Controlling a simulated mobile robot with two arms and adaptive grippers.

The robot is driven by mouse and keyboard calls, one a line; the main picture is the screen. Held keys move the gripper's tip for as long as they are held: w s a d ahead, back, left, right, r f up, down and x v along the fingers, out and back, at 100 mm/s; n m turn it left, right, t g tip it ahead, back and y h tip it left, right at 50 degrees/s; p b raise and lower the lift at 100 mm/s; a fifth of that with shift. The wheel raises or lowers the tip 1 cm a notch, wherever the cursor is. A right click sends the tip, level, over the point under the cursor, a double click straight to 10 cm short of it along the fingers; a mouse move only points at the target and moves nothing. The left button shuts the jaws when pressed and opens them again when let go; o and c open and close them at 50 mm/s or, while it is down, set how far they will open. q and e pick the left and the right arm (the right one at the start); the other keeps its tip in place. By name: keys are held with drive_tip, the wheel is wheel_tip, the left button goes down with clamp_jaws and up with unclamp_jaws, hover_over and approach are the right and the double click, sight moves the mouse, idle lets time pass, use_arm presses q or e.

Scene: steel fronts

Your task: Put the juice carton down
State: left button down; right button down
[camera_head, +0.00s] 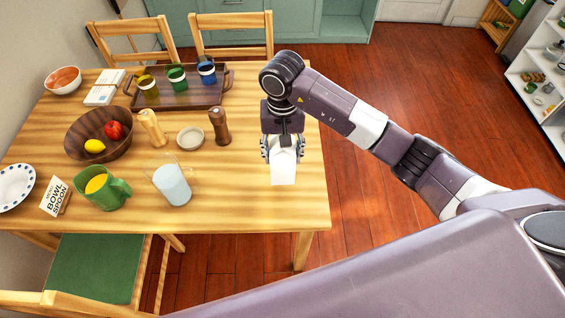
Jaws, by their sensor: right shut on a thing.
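My right gripper (283,148) reaches over the right end of the wooden table (235,205), pointing down. It is shut on the juice carton (284,170), a white block between its fingers. The carton hangs upright under the gripper, and its top is hidden by the fingers. I cannot tell whether its bottom touches the table. My left gripper is not in view.
Left of the carton stand a brown mill (220,127), a small dish (190,138) and a glass pitcher (171,182). A tray (200,97) with several mugs lies behind. A fruit bowl (78,143) and green mug (103,190) are farther left. Bare table surrounds the carton.

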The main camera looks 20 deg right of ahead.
sight(282, 167)
drive_tip(key=shift+w+f+p, duration=0.1)
drive_tip(key=shift+f+p, duration=0.45)
drive_tip(key=shift+f, duration=2.4)
drive_tip(key=shift+f, duration=0.1)
drive_tip(key=c, duration=1.4)
unclamp_jaws()
drive_tip(key=shift+f, duration=0.15)
drive_tip(key=o, duration=0.5)
drive_tip(key=shift+c, duration=0.2)
